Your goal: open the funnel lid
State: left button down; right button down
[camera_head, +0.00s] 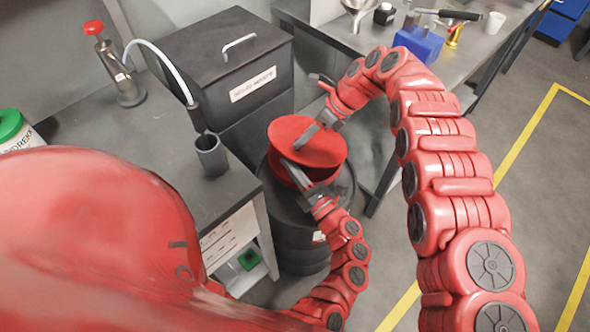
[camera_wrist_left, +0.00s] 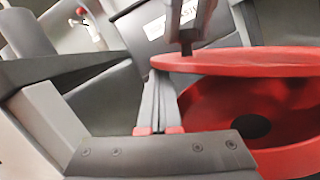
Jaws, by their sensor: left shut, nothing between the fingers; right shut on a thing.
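The red funnel (camera_head: 285,174) sits on a black drum (camera_head: 303,243). Its round red lid (camera_head: 325,150) is raised, with a gap between lid and rim. The left wrist view shows the lid (camera_wrist_left: 250,61) above the funnel's bowl (camera_wrist_left: 210,115) and its dark hole. My right gripper (camera_head: 300,142) reaches over the lid and is shut on it near its edge; its fingers also show in the left wrist view (camera_wrist_left: 186,42). My left gripper (camera_head: 285,163) is shut and empty, its fingertips at the gap under the lid's edge. The exact contact is hard to see.
A black solid-waste box (camera_head: 215,65) stands behind the drum. A grey bench (camera_head: 90,140) on the left holds a grey cup (camera_head: 211,158) and a red-topped bottle (camera_head: 115,70). A metal table (camera_head: 455,60) with small items is at the back right. Floor is clear on the right.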

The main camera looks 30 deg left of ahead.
jog(key=shift+a, duration=0.1)
pick_arm(q)
jog(key=shift+w+d+r, duration=0.1)
jog(key=shift+w+r, duration=0.1)
jog(key=shift+r, duration=0.5)
pick_arm(e)
jog(key=shift+s, duration=0.1)
jog(key=c, duration=0.9)
grip_release()
jog(key=shift+o, duration=1.4)
jog(key=shift+a, duration=0.1)
